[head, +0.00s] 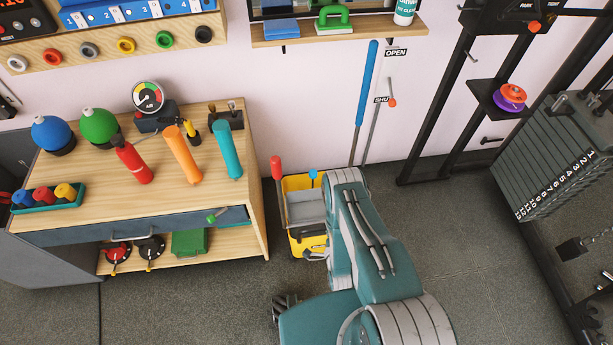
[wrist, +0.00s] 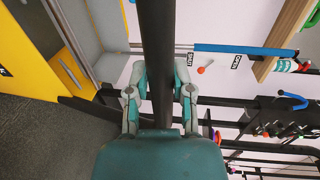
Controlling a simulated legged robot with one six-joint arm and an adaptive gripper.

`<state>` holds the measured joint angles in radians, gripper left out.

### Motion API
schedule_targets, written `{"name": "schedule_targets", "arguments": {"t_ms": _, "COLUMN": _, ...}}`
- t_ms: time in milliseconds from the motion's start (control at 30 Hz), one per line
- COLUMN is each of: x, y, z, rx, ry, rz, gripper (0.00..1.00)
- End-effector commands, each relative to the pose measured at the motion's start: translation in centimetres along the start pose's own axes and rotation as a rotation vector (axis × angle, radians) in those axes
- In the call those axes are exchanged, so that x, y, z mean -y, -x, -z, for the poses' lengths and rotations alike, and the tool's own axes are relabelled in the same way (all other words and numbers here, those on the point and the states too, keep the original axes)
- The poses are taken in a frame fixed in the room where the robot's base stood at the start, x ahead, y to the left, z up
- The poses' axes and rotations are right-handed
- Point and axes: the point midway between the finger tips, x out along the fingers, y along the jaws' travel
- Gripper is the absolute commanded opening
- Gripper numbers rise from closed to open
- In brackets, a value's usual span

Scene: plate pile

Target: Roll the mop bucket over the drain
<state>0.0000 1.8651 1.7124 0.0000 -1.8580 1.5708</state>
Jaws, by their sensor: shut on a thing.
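The yellow mop bucket (head: 307,243) stands on the floor by the wall, right of the workbench. It has a grey wringer (head: 304,208) and a lever with a red grip (head: 276,166). My arm covers its right side in the head view. In the wrist view the bucket's yellow side (wrist: 22,62) fills the upper left. My gripper (wrist: 159,92) is shut on a dark bar (wrist: 157,35), which appears to be the bucket's handle. The gripper itself is hidden in the head view. I cannot make out a drain in either view.
The wooden workbench (head: 258,210) is close to the bucket's left. A blue-handled pole (head: 366,85) leans on the wall behind. A black rack with weight plates (head: 560,150) stands at the right. Grey floor (head: 455,250) between bucket and rack is clear.

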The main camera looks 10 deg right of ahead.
Motion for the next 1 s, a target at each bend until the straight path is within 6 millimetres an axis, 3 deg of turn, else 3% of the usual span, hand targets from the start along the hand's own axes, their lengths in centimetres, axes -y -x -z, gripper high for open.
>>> {"name": "schedule_targets", "arguments": {"t_ms": 467, "x": -0.8, "y": 2.6, "z": 0.0, "rx": -0.001, "ry": 0.000, "rz": -0.016, "gripper": 0.00}}
{"name": "schedule_targets", "arguments": {"t_ms": 1000, "x": -0.7, "y": 2.6, "z": 0.0, "rx": -0.001, "ry": 0.000, "rz": -0.011, "gripper": 0.00}}
